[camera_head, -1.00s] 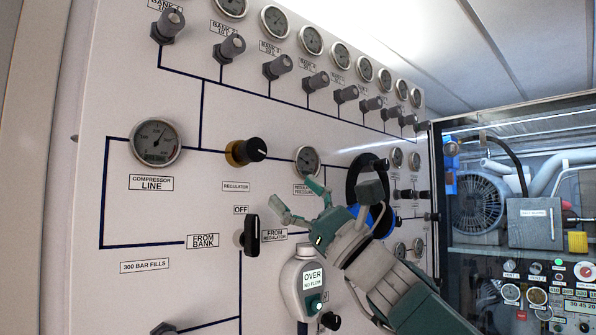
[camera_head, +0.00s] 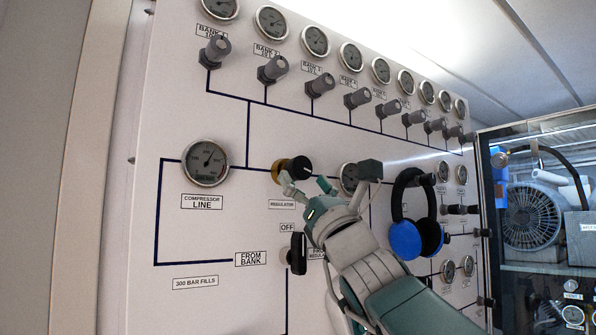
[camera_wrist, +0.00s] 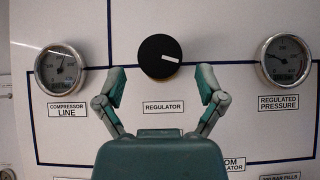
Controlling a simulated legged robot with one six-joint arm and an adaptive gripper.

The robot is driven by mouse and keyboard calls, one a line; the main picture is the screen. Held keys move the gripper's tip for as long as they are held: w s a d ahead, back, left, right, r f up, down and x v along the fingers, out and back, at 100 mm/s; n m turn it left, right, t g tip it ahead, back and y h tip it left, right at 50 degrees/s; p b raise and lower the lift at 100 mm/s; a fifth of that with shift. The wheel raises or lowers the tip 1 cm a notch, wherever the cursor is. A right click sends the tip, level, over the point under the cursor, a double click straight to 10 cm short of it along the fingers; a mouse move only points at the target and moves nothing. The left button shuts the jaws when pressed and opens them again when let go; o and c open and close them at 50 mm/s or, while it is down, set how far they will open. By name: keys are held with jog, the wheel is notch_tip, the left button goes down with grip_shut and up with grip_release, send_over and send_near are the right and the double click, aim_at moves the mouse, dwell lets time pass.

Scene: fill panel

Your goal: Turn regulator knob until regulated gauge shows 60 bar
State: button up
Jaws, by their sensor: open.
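The regulator knob (camera_head: 298,168) is black with a white pointer line and a brass-coloured base on the white panel. In the wrist view the knob (camera_wrist: 160,57) is round, its line pointing right and slightly down. My gripper (camera_wrist: 160,88) is open, its two fingers below and to either side of the knob, apart from it. The gripper (camera_head: 308,186) is near the knob's lower right in the head view. The regulated pressure gauge (camera_wrist: 285,60) is right of the knob; its needle points to the upper left, near the low end. In the head view this gauge (camera_head: 348,177) is partly hidden behind my gripper.
The compressor line gauge (camera_head: 205,163) is left of the knob. Bank knobs (camera_head: 275,70) and gauges (camera_head: 271,22) run along the top. A black selector handle (camera_head: 297,253) sits below the regulator. Blue-and-black ear defenders (camera_head: 408,238) hang to the right.

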jog(key=shift+x, duration=1.3)
jog(key=c, duration=1.2)
jog(key=shift+o, duration=0.2)
jog(key=shift+n+g+y, duration=0.3)
jog(key=shift+n+y, duration=0.1)
jog(key=n+g+y, duration=0.2)
jog(key=n+g, duration=0.1)
jog(key=n, duration=0.1)
jog(key=n+g+y, duration=0.3)
jog(key=n, duration=0.1)
jog(key=shift+d+n, duration=0.15)
jog(key=shift+n, duration=0.25)
jog(key=shift+n+g+y, duration=0.45)
jog(key=shift+n+g, duration=1.2)
jog(key=shift+n, duration=0.25)
jog(key=shift+n+g+y, duration=0.45)
jog(key=shift+n+g, duration=1.2)
jog(key=shift+n, duration=0.25)
